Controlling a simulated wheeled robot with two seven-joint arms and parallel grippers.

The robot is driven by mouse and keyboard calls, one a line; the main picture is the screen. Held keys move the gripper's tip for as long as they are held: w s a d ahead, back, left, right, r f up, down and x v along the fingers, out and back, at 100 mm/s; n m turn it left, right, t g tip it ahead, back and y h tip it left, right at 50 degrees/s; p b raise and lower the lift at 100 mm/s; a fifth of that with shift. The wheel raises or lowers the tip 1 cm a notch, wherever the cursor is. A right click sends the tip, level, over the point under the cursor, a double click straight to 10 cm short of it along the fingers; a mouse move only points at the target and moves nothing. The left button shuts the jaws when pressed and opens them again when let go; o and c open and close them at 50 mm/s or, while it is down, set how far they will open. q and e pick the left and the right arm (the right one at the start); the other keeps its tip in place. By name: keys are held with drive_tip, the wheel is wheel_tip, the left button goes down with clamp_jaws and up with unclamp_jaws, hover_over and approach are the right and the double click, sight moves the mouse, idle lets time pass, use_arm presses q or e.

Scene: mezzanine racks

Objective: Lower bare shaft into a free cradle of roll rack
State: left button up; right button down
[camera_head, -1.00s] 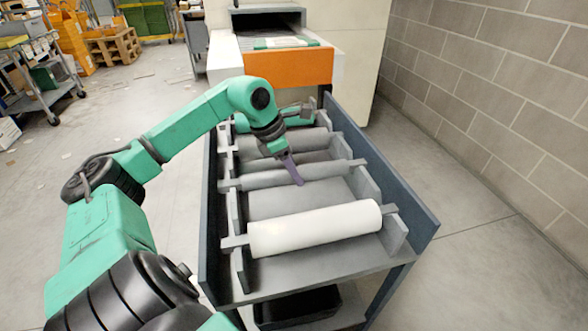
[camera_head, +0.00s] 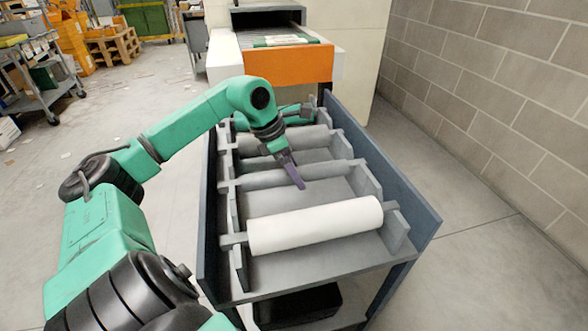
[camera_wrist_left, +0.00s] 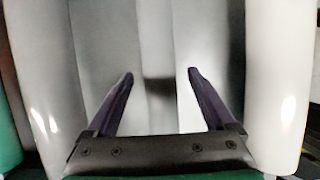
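The roll rack (camera_head: 425,222) is a blue-grey cart with notched side rails, seen in the head view. A thin grey bare shaft (camera_head: 332,171) lies across its middle with its ends at the rails. My left gripper (camera_head: 299,182) reaches down over the rack beside this shaft, its fingertips close to it. In the left wrist view the gripper (camera_wrist_left: 160,75) has its two dark fingers spread, with a pale grey strip (camera_wrist_left: 157,40) between them. I cannot tell whether the fingers touch it.
A thick white roll (camera_head: 315,226) lies across the near cradles. A grey roll (camera_head: 306,138) lies farther back. An orange-fronted machine (camera_head: 290,66) stands behind the rack. A block wall (camera_head: 500,90) is on the right, with open floor on the left.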

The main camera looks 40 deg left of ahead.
use_arm(q)
drive_tip(key=b+v, duration=0.1)
drive_tip(key=v, duration=0.3)
drive_tip(key=shift+s+a+r, duration=0.1)
drive_tip(key=shift+a+r, duration=0.1)
drive_tip(key=shift+r, duration=0.15)
drive_tip(key=v, duration=0.9)
drive_tip(key=shift+r+p, duration=0.35)
drive_tip(key=shift+r, duration=0.05)
use_arm(e)
drive_tip(key=r, duration=0.1)
drive_tip(key=w+r, duration=0.1)
drive_tip(key=a+r, duration=0.1)
drive_tip(key=r, duration=0.1)
drive_tip(key=shift+w, duration=0.3)
use_arm(q)
drive_tip(key=shift+s, duration=0.1)
